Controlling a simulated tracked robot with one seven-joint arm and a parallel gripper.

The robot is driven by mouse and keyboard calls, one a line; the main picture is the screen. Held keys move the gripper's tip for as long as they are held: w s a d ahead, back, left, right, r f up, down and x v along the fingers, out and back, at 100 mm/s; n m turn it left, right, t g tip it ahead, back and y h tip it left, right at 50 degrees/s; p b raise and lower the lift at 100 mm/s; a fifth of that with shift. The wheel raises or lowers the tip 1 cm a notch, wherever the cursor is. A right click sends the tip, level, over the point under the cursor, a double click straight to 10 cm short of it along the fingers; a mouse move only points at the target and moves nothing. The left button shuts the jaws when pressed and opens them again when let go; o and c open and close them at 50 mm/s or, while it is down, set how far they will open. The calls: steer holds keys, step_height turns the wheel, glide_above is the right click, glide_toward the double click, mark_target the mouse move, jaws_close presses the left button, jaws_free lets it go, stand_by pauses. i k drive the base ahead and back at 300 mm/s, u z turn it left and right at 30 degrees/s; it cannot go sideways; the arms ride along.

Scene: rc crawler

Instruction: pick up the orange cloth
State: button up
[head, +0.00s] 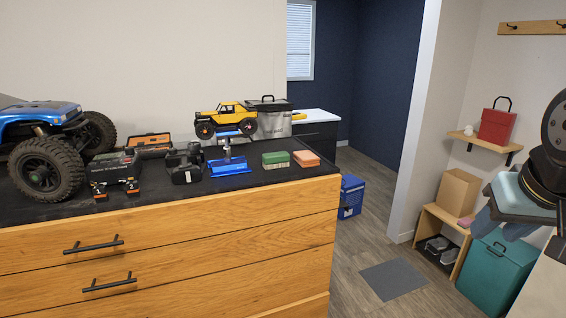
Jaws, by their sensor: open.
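The orange cloth (306,158) looks like a small folded block.
A blue stand (229,167) holds a yellow toy crawler (226,119) left of the green box. A large blue truck (45,150) is at far left. Floor right of the cabinet has a blue crate (350,197) and grey mat (393,279). A teal bin (496,272) stands below my gripper.

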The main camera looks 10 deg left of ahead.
mark_target(306, 158)
steer(key=z, duration=0.05)
steer(key=i, duration=1)
steer(key=u, duration=0.1)
